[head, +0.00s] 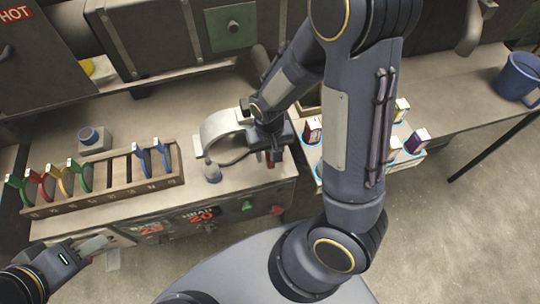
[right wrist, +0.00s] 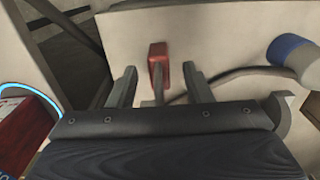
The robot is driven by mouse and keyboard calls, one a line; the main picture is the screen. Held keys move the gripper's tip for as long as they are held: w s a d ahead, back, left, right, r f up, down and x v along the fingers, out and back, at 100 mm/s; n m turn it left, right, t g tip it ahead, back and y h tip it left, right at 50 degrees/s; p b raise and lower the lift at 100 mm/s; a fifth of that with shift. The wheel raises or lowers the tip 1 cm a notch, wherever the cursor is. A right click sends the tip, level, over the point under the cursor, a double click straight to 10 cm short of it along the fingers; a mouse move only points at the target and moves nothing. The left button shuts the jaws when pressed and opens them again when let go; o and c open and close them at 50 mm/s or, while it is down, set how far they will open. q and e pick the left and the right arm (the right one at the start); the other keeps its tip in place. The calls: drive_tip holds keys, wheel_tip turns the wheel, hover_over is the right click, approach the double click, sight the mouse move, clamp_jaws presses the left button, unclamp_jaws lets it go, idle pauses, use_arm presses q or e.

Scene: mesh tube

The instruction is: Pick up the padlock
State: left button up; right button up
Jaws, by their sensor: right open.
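A small red block with a thin grey bar (right wrist: 158,62) shows in the right wrist view; I cannot tell for sure that it is the padlock. My right gripper (right wrist: 160,78) is open, with one finger on each side of it in the picture and no visible contact. In the head view my right gripper (head: 270,150) is over the front of the bench, and a bit of red (head: 270,159) shows beneath it, mostly hidden by the hand. My left gripper (head: 92,246) is at the lower left, apart from it; its jaw opening is unclear.
A wooden rack (head: 110,190) with several coloured pieces stands at left on the bench. A pale arch (head: 222,125) and a small white-and-blue cylinder (head: 212,172) are beside my right gripper. Small boxes (head: 415,140) stand at right. A blue mug (head: 518,77) is far right.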

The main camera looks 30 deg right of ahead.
drive_tip(key=shift+f, duration=1.4)
clamp_jaws()
drive_tip(key=shift+r, duration=0.1)
